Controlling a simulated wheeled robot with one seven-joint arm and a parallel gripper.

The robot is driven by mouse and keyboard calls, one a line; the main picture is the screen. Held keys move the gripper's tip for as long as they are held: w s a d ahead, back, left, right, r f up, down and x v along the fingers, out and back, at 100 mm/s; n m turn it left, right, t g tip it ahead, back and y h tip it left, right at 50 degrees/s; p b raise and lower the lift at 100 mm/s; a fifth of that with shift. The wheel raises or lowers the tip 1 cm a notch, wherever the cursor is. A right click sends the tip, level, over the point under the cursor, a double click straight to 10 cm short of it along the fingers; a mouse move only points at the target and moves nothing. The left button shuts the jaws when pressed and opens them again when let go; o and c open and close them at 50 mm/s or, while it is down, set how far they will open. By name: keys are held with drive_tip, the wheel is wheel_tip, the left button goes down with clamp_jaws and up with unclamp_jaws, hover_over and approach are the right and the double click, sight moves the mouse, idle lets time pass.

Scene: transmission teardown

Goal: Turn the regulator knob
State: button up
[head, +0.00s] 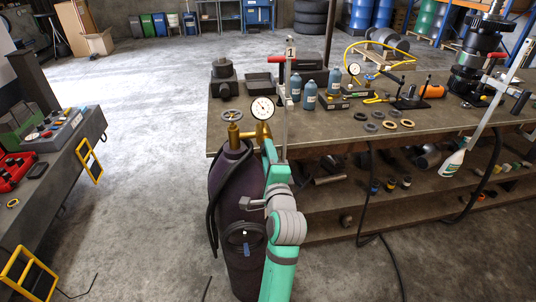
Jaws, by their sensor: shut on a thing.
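A purple gas cylinder (228,188) stands upright at the left end of the long workbench. A brass regulator (247,133) sits on its top, with a round white dial gauge (262,108) above it and a grey handwheel (232,115) on the valve. My teal arm rises in front of the cylinder's right side. My gripper (266,140) is at the regulator's right side, just below the gauge, and is shut on the regulator knob. The knob and the fingertips are mostly hidden behind my arm's end.
A black hose (213,190) hangs on the cylinder. A grey upright post (287,115) stands close right of the gauge at the workbench (320,135) edge. Blue bottles (309,95) and metal rings stand on the bench. Open floor lies left, toward a second bench (60,150).

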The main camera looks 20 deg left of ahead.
drive_tip(key=shift+m, duration=1)
drive_tip(key=o, duration=1)
drive_tip(key=shift+o, duration=0.2)
drive_tip(key=shift+s, duration=0.1)
drive_tip(key=v, duration=1)
drive_tip(key=shift+s+d, duration=0.25)
drive_tip(key=shift+s, duration=0.05)
